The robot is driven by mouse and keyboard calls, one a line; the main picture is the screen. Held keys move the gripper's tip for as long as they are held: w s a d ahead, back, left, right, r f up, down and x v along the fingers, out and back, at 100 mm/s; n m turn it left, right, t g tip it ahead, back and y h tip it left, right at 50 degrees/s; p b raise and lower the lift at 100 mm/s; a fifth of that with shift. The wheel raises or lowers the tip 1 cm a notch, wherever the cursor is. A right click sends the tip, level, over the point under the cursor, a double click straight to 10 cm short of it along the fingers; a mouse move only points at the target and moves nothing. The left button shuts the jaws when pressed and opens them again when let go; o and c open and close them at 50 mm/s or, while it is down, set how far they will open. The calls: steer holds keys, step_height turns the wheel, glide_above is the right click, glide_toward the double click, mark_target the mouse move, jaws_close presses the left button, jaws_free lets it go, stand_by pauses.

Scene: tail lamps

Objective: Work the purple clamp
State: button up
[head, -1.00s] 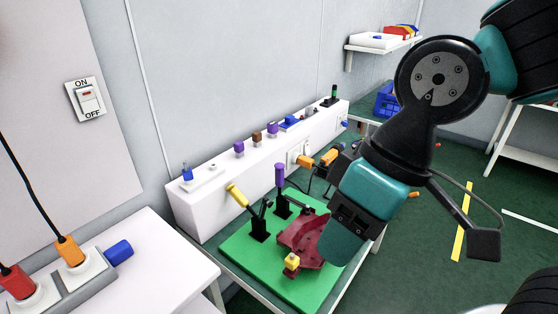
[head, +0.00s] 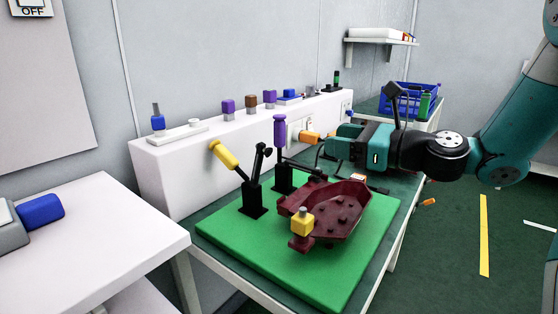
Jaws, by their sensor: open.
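The purple clamp (head: 280,135) stands at the back of the green board (head: 220,240), its purple handle upright. Its black arm reaches right, low towards the back edge of the dark red lamp (head: 335,210); I cannot tell whether it touches. My gripper (head: 328,148) is right of the purple handle, above the back of the board and pointing left. It is open and apart from the handle; its fingertips are hard to make out. The yellow-handled clamp (head: 224,155) stands to the left, handle tilted left and black arm raised.
A yellow block with a grey top (head: 302,220) sits at the lamp's front. A white ledge (head: 170,165) with small blue, purple and brown parts runs behind. An orange plug (head: 310,136) is close to my gripper. A blue crate (head: 410,98) stands at the back right.

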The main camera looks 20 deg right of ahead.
steer(key=d+f+m, duration=0.1)
steer(key=d+m, duration=0.1)
steer(key=t+p, duration=0.1)
steer(key=p, duration=1.1)
glide_toward(284, 127)
steer(key=shift+h, duration=0.3)
steer(key=x, duration=0.2)
steer(key=r+x, duration=0.1)
steer(key=x, duration=0.2)
steer(key=shift+a, duration=0.2)
steer(key=x, duration=0.6)
steer(key=shift+f, duration=0.4)
steer(key=shift+p, duration=0.3)
jaws_close()
